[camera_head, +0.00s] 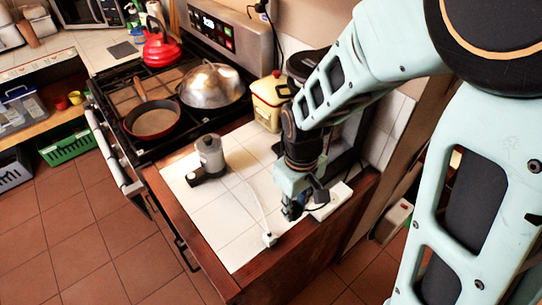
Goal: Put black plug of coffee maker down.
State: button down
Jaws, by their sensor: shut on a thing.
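My gripper (294,206) points down, low over the white tiled counter (215,215) near its right end. Its jaws are shut on a small dark thing, taken to be the black plug, which is mostly hidden by the fingers. A white power strip (334,200) lies just right of the gripper. A dark rounded appliance (306,66) stands behind my arm, partly hidden; I cannot tell whether it is the coffee maker.
A white plug (269,240) on a white cord lies near the counter's front edge. A grey and black appliance (210,156) and a cream and red container (269,100) stand on the counter. The stove (130,95) is at left. Bare tiles lie left of the gripper.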

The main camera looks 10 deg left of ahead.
jog(key=w+a+f+b, duration=0.2)
jog(key=w+a+f, duration=0.15)
jog(key=a, duration=0.25)
jog(key=b, duration=0.2)
send_over(263, 214)
jog(key=f, duration=0.4)
jog(key=shift+s+d+f, duration=0.2)
jog(key=shift+d, duration=0.05)
jog(key=shift+w+a+f+b, duration=0.1)
jog(key=shift+a+f+b, duration=0.05)
jog(key=shift+f+b, duration=0.2)
jog(key=shift+w+a+f+b, duration=0.15)
jog(key=shift+f+b, duration=0.85)
jog(key=shift+f, duration=0.55)
jog(key=shift+f+b, duration=0.55)
jog(key=shift+f, duration=0.05)
jog(key=c, duration=1.7)
grip_release()
